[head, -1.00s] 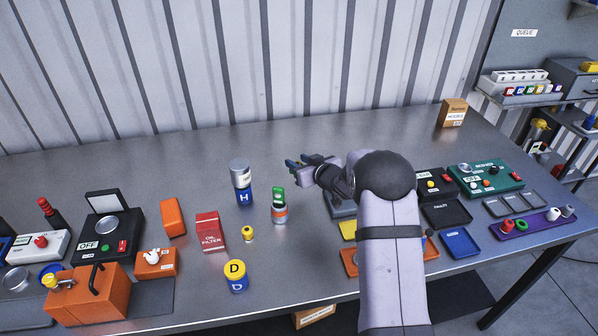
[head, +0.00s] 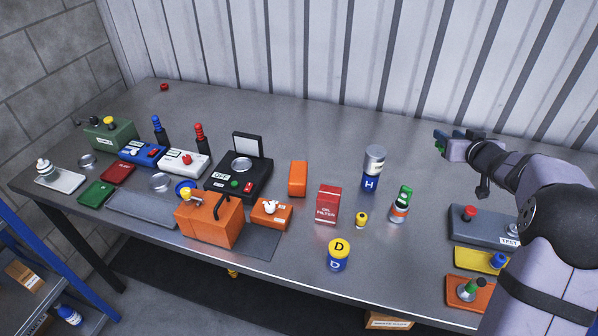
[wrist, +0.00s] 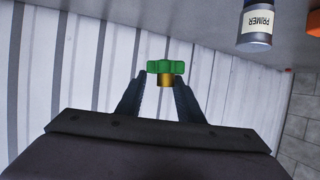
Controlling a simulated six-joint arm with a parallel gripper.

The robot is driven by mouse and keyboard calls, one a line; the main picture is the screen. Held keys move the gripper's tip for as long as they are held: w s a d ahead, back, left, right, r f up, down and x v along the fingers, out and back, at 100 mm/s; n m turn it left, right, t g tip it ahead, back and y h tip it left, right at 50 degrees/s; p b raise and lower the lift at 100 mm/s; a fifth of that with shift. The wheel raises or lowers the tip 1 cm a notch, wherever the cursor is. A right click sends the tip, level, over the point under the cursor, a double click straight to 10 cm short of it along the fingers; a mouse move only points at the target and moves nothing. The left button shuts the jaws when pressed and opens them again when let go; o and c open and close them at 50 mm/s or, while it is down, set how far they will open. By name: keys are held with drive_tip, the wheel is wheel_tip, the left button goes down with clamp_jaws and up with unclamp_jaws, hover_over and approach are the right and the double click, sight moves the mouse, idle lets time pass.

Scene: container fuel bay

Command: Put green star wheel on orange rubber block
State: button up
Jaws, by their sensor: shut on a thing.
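My gripper (head: 452,140) is raised above the back right of the bench in the head view. It is shut on the green star wheel (wrist: 166,67), which shows at the fingertips in the wrist view with a brass stem below it. A bit of the green wheel (head: 440,147) also shows in the head view. The orange rubber block (head: 298,178) looks to be the plain upright block left of the red oil filter box. Its top looks bare, and the gripper is well to its right.
A silver and blue primer can (head: 373,168), a green-topped can (head: 400,204), the oil filter box (head: 328,205) and a small yellow piece (head: 361,219) stand between gripper and block. A black device (head: 240,178) with a raised lid stands left of the block. The bench behind is clear.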

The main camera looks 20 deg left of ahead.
drive_tip(key=a+y+b, duration=0.1)
drive_tip(key=a, duration=0.8)
drive_tip(key=n+g+y+b, duration=0.3)
drive_tip(key=n+y+b, duration=0.1)
hover_over(297, 177)
drive_tip(key=shift+f, duration=7.45)
